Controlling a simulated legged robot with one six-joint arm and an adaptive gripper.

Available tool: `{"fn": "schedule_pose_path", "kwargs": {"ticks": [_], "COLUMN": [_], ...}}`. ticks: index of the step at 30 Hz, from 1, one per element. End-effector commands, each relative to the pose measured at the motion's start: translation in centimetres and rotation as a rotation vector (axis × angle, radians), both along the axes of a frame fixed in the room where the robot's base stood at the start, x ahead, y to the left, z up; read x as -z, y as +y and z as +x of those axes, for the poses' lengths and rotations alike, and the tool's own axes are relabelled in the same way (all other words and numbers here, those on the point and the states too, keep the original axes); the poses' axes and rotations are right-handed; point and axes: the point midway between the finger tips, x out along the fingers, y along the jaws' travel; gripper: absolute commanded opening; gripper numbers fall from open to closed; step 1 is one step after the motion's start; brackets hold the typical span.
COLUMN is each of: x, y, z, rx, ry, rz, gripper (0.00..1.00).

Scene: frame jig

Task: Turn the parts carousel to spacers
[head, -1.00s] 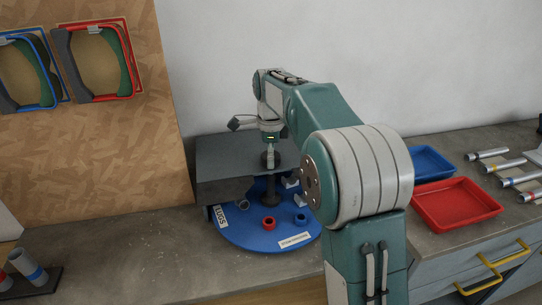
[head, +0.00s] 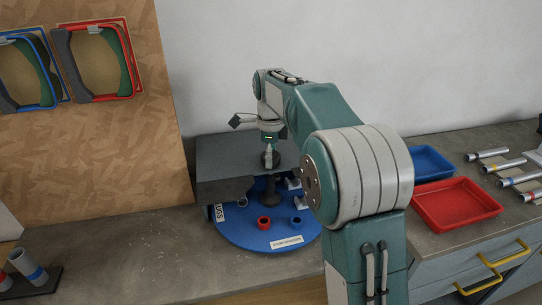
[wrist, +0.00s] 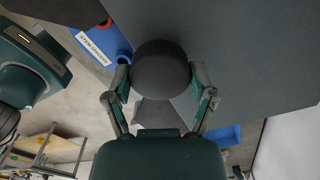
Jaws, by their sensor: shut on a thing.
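The parts carousel (head: 240,236) is a round blue disc on the bench, its back half under a dark grey cover. It carries a red ring (head: 264,223), a blue ring (head: 296,221) and grey parts. My gripper (head: 269,157) points down over the post. In the wrist view its fingers (wrist: 160,80) are shut on the knob, one on each side.
The grey cover (head: 222,155) stands close around the knob. A red tray (head: 455,204) and a blue tray (head: 432,162) lie at the right, beside several banded tubes (head: 490,155). A wooden board with frames (head: 105,60) stands at the left.

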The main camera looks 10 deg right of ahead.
Motion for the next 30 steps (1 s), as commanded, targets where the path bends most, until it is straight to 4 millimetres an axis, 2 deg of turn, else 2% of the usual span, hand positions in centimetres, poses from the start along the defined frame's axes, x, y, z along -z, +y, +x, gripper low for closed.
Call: {"fn": "schedule_pose_path", "kwargs": {"ticks": [1, 2, 3, 18, 23, 30], "x": [0.3, 0.3, 0.3, -0.5, -3.0, -8.0], "y": [0.1, 0.1, 0.1, 0.0, 0.1, 0.2], "z": [0.0, 0.0, 0.0, 0.0, 0.1, 0.2], "rx": [-0.001, -0.002, -0.002, -0.001, -0.001, -0.001], "ry": [0.004, 0.004, 0.003, -0.001, -0.005, -0.004], "rz": [0.002, 0.002, 0.001, 0.001, 0.000, -0.001], "gripper": [0.11, 0.86, 1.00, 1.00, 1.00, 1.00]}}
